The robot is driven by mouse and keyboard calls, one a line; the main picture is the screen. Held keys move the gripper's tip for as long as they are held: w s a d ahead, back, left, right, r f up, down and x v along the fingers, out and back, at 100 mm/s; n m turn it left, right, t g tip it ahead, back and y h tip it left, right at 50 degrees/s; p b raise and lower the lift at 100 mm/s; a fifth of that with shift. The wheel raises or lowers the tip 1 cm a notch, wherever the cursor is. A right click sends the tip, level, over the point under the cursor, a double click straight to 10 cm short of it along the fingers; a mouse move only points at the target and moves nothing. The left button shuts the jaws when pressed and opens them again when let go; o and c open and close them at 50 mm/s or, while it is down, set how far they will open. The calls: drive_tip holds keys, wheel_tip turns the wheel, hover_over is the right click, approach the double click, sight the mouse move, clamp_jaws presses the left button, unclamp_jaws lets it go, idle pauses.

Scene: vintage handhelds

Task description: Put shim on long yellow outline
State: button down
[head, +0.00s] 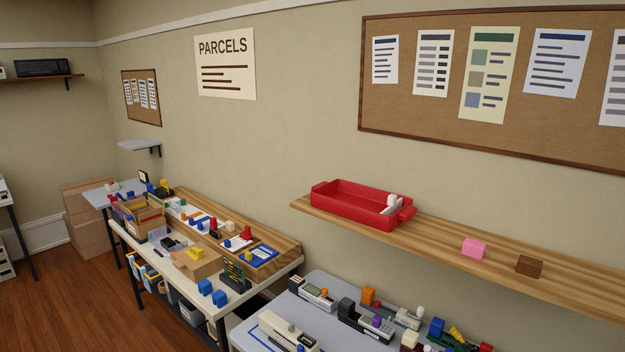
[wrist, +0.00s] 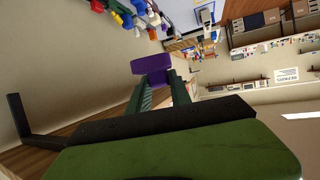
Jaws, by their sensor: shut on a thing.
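In the wrist view my gripper (wrist: 158,88) has its two green fingers shut on a purple block (wrist: 151,64) at their tips. The block is held clear, with the room blurred and tilted behind it. I cannot tell for sure whether this block is the shim. My gripper does not show in the head view. I cannot make out a long yellow outline in either view.
A cluttered workbench (head: 160,248) stands left. A black bracket (wrist: 18,118) shows in the wrist view.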

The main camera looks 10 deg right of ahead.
wheel_tip(320, 180, down, 18)
drive_tip(key=f+b, duration=0.1)
drive_tip(key=b, duration=1.6)
wheel_tip(320, 180, up, 7)
drive_tip(key=p, duration=0.6)
drive_tip(key=shift+w, duration=0.2)
